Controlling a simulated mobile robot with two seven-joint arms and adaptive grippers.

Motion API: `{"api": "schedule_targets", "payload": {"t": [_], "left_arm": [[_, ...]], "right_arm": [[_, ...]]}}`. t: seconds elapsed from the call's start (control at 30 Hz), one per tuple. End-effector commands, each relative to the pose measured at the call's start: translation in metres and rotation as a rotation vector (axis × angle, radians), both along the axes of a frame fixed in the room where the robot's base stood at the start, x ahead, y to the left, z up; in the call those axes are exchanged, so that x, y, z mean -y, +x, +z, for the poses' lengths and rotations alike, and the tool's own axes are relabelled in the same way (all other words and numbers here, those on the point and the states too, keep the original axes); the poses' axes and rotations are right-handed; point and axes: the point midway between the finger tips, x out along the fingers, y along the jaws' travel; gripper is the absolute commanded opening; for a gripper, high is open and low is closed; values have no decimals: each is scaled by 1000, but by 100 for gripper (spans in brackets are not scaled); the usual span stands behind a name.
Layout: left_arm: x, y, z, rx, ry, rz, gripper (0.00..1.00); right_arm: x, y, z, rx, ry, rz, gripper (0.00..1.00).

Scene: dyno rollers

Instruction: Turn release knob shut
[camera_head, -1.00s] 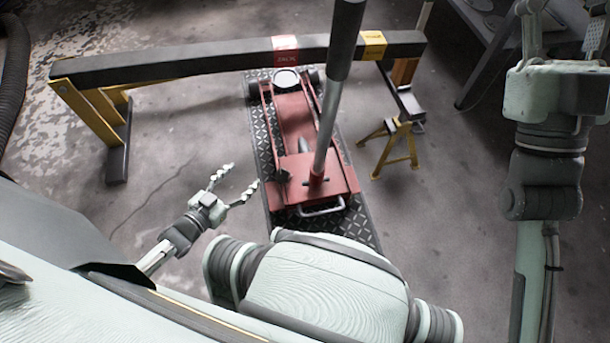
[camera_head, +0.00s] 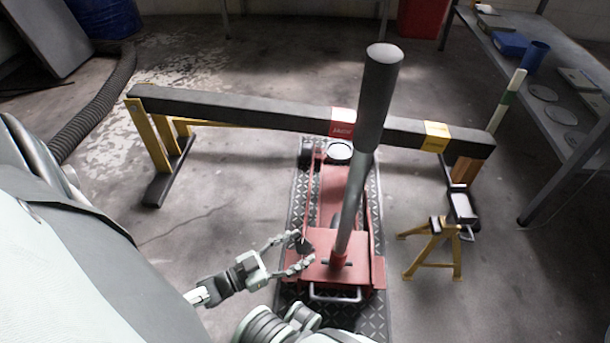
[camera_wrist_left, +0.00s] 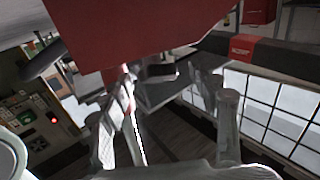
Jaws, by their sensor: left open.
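The red floor jack (camera_head: 370,272) stands on a dark tread plate, with its long handle (camera_head: 352,205) rising up and to the right. A small dark release knob (camera_head: 304,246) sits at the jack's left side. My left gripper (camera_head: 303,251) is open beside the jack, with its two fingers on either side of the knob in the head view; I cannot tell whether they touch it. In the left wrist view the red jack body (camera_wrist_left: 140,25) fills the top, and a dark part (camera_wrist_left: 160,70) shows between the fingers. My right gripper is not in view.
A dark beam (camera_head: 240,109) on yellow stands spans behind and over the jack's far end. A yellow jack stand (camera_head: 436,250) is on the right. A metal workbench (camera_head: 545,100) stands at far right, and a hose (camera_head: 95,115) lies at left. Floor left of the jack is clear.

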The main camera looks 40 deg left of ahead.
Motion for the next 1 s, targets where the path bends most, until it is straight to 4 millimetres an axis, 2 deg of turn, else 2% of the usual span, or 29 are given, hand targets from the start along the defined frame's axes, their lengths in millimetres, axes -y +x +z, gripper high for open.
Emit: {"api": "schedule_targets", "payload": {"t": [0.2, 0.47, 0.87, 1.0], "left_arm": [[8, 17, -1, -2, 0, -1, 61], [9, 18, -1, -2, 0, 0, 61], [8, 18, -1, -2, 0, 0, 13], [8, 18, -1, -1, 3, -3, 10]], "right_arm": [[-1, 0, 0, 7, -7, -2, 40], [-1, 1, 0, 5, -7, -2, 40], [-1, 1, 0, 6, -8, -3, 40], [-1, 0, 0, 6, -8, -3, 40]]}}
